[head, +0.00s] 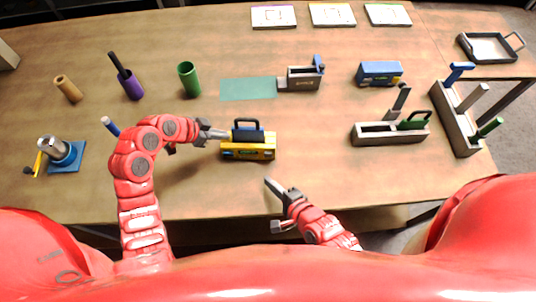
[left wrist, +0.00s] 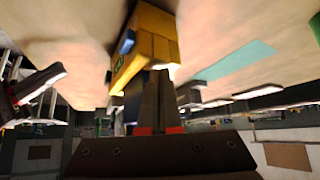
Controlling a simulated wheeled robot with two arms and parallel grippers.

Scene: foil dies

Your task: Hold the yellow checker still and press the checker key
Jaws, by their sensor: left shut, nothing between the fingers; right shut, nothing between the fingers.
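The yellow checker (head: 248,153) stands on the table in front of me, with a dark blue-black part and a black handle (head: 248,124) on top. In the left wrist view its yellow body (left wrist: 152,38) is close beyond my fingers, with a small blue part (left wrist: 127,42) on it. I cannot tell which part is the key. My left gripper (head: 226,135) is shut and empty at the checker's upper left end; whether it touches is unclear. Its fingers also show in the left wrist view (left wrist: 158,118). My right gripper (head: 269,182) is shut and empty, apart from the checker, nearer the table's front edge.
A teal mat (head: 248,88) lies behind the checker. A grey holder (head: 302,80), a blue box (head: 379,73) and a grey tray (head: 390,134) stand to the right. A green cup (head: 189,80) and a purple holder (head: 131,86) stand left.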

